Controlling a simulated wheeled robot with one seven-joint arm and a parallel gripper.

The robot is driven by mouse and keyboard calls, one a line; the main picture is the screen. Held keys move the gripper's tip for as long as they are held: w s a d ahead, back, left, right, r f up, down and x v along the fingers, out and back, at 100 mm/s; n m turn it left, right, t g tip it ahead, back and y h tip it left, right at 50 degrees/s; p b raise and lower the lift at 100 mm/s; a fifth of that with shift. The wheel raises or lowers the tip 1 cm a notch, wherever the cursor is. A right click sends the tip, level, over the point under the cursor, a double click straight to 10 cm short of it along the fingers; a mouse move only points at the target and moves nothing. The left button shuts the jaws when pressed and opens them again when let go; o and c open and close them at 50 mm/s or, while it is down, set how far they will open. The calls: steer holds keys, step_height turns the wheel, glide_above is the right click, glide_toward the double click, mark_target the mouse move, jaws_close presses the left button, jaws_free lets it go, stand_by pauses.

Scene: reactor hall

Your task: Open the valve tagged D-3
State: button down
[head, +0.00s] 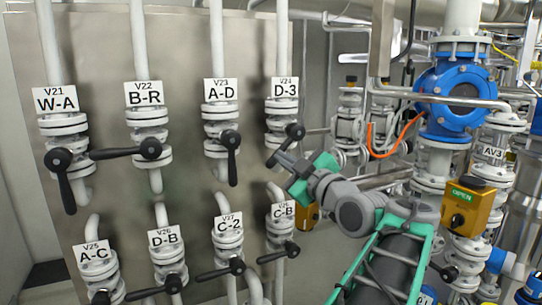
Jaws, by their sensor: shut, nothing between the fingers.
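The tag D-3 (285,88), with V24 above it, hangs on a white pipe at the right of the upper row. Its white flanged valve (281,124) is below. The valve's black lever (283,146) slants from its hub down and to the left. My gripper (279,159) is shut and empty, just below and right of the lever, its tips close to the lever's lower end. I cannot tell whether they touch. My arm reaches in from the lower right and hides part of the pipework behind.
Valve A-D (220,130) is left of D-3 with its lever down; B-R (147,120) and W-A (63,125) are farther left. Below D-3 is valve C-B (279,231). A yellow OPEN box (467,207) and blue valve (458,95) stand right.

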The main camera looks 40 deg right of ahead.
mark_target(283, 145)
steer(key=w+d+r+n+p, duration=0.15)
steer(key=w+p, duration=0.25)
steer(key=w, duration=0.6)
steer(key=shift+m, duration=0.25)
steer(key=shift+s+d+f, duration=0.45)
steer(key=shift+d+f, duration=0.25)
steer(key=shift+f, duration=0.15)
steer(key=shift+s+d+f, duration=0.4)
steer(key=shift+d+f, duration=0.25)
steer(key=shift+f, duration=0.15)
steer(key=shift+a, duration=0.15)
steer(key=shift+f+b, duration=0.15)
steer(key=shift+b, duration=0.25)
